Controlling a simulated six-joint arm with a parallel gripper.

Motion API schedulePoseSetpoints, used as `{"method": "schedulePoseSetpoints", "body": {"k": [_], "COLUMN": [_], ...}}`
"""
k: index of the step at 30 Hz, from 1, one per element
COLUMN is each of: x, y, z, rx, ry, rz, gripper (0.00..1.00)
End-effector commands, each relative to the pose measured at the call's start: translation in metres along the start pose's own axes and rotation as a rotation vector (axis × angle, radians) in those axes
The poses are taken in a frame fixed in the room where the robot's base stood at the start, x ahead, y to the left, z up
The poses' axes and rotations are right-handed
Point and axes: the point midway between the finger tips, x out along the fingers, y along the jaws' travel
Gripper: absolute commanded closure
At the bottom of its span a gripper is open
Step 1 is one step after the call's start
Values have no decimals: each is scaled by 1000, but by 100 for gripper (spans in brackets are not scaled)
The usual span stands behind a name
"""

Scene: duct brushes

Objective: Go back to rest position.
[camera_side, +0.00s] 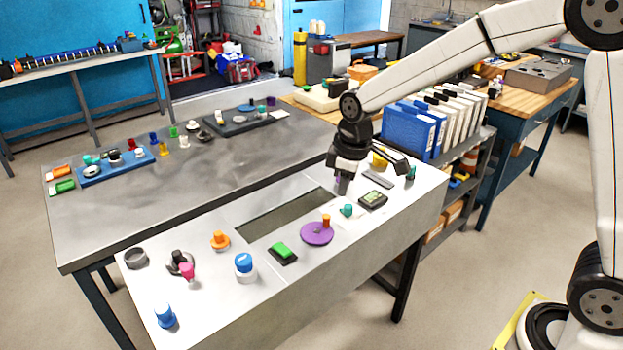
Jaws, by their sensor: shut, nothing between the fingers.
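My gripper (343,184) hangs pointing down from my white arm over the right part of the light grey duct top (205,285), to the right of the rectangular opening (290,215). Its fingers are shut with nothing seen between them.
A green-topped block (283,253), a blue-capped white cylinder (244,265), an orange knob (220,240) and a blue bottle-like piece (165,316) stand on the duct. A dark metal table (150,215) with trays is behind. Blue and white binders (405,130) stand on a shelf right of my gripper.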

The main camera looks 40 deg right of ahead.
Motion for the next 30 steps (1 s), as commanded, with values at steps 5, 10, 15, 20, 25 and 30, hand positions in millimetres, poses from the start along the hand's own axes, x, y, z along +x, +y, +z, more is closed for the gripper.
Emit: {"method": "schedulePoseSetpoints", "body": {"k": [5,10,15,20,25,30], "x": [10,20,29,35,37,38], "y": [-14,-30,-47,-58,-64,-64], "z": [40,79,115,139,149,150], "rx": [158,309,448,539,581,584], "ry": [19,41,62,76,83,85], "rz": [13,23,30,34,35,35], "gripper": [100,100,100,100,100,71]}}
